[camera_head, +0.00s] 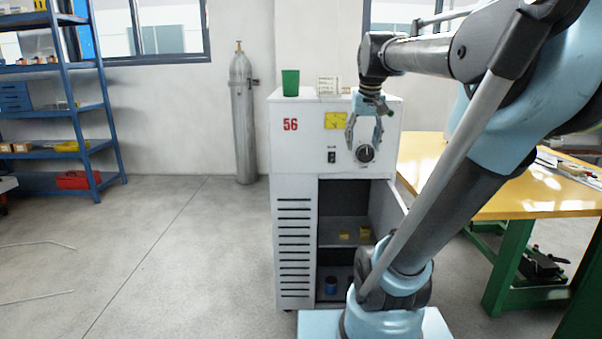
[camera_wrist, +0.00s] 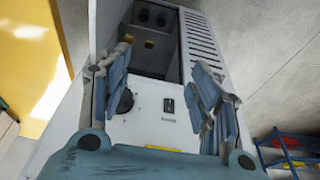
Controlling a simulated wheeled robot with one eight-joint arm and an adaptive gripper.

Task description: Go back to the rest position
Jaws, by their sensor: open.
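My gripper (camera_head: 366,130) hangs from my arm in front of the upper front panel of a white cabinet (camera_head: 296,160) marked 56. Its fingers are spread apart with nothing between them. In the wrist view my gripper (camera_wrist: 160,95) is also open and empty, with the cabinet front (camera_wrist: 147,118), its dark knob and its switch showing between and beyond the fingers. I cannot tell from the views how far the fingertips are from the panel.
A green cup (camera_head: 290,83) and a small white box (camera_head: 327,86) stand on the cabinet. Its lower compartment is open, with small yellow items (camera_head: 364,233) inside. A gas cylinder (camera_head: 242,120) stands behind left, a yellow-topped table (camera_head: 540,198) right. The floor at left is mostly clear.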

